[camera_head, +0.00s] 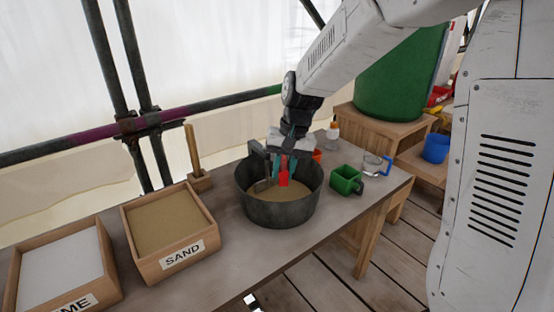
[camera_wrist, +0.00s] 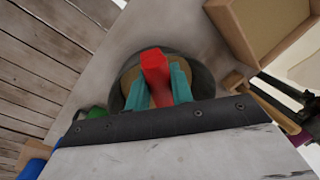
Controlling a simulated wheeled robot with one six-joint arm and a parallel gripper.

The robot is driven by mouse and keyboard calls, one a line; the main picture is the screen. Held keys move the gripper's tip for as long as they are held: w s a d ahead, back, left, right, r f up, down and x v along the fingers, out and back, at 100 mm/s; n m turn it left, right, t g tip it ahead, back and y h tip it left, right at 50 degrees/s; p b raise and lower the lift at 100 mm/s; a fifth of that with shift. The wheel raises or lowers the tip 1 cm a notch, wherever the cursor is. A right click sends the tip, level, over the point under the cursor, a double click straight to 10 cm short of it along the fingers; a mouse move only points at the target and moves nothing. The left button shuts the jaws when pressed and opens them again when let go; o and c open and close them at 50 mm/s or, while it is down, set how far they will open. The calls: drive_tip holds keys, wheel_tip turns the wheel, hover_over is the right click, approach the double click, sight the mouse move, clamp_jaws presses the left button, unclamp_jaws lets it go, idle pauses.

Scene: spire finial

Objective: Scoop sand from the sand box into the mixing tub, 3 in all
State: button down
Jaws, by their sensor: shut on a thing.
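The grey mixing tub (camera_head: 282,212) stands on the bench with tan sand (camera_head: 304,190) in its bottom. My gripper (camera_head: 283,172) is over the tub, its teal fingers shut on a red handle (camera_head: 283,178). In the wrist view the red handle (camera_wrist: 155,68) sits between the fingers (camera_wrist: 158,90), above the tub (camera_wrist: 203,80). A small scoop head appears low inside the tub, mostly hidden, so I cannot tell what it holds. The wooden sand box (camera_head: 176,262), labelled SAND, stands left of the tub, with a level tan fill (camera_head: 167,222).
A lime box (camera_head: 62,270) stands at the far left. A wooden-handled tool (camera_head: 195,160) stands behind the sand box. A green cup (camera_head: 346,181), a clear jug (camera_head: 374,167) and a small bottle (camera_head: 333,132) are right of the tub. A green barrel (camera_head: 400,80) stands behind.

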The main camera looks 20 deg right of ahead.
drive_tip(key=y, duration=0.1)
drive_tip(key=d+y, duration=0.1)
drive_tip(key=shift+t+y, duration=0.3)
drive_tip(key=t+y, duration=0.1)
drive_tip(key=y, duration=0.3)
drive_tip(key=d+m+t+y, duration=0.1)
drive_tip(key=y, duration=0.2)
drive_tip(key=d+m+t+y, duration=0.1)
drive_tip(key=t+y, duration=0.1)
drive_tip(key=y, duration=0.2)
drive_tip(key=shift+s+f+y, duration=0.15)
drive_tip(key=shift+s+y, duration=0.05)
drive_tip(key=shift+y, duration=0.1)
idle(0.5)
